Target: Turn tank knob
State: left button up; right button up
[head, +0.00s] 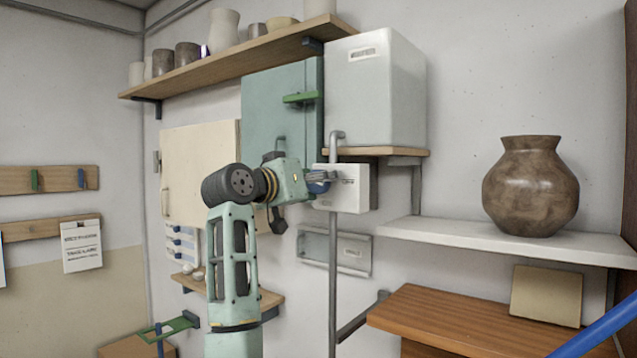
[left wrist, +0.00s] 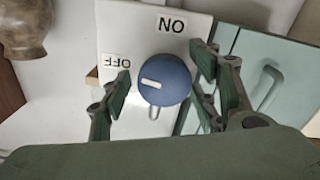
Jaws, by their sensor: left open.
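The tank knob is a round blue dial (left wrist: 164,80) with a white mark, on a white control box (head: 352,188) on the wall. In the left wrist view the box face carries an "ON" label (left wrist: 171,25) and an "OFF" label (left wrist: 117,61), both upside down. The white mark sits on the knob's left part, pointing to the OFF side. My left gripper (left wrist: 160,85) is open, its fingers on either side of the knob, with a gap on the left. In the head view, my left gripper (head: 319,180) partly hides the knob. My right gripper is not seen.
A white tank (head: 375,90) stands on a small shelf above the control box, with a grey pipe (head: 333,260) running down beside it. A teal cabinet (head: 270,110) is behind my arm. A brown vase (head: 530,188) stands on a white shelf (head: 450,232) to the right.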

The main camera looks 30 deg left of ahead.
pick_arm(q)
jog(key=s, duration=1.2)
jog(key=shift+a, duration=0.45)
dwell(6.3)
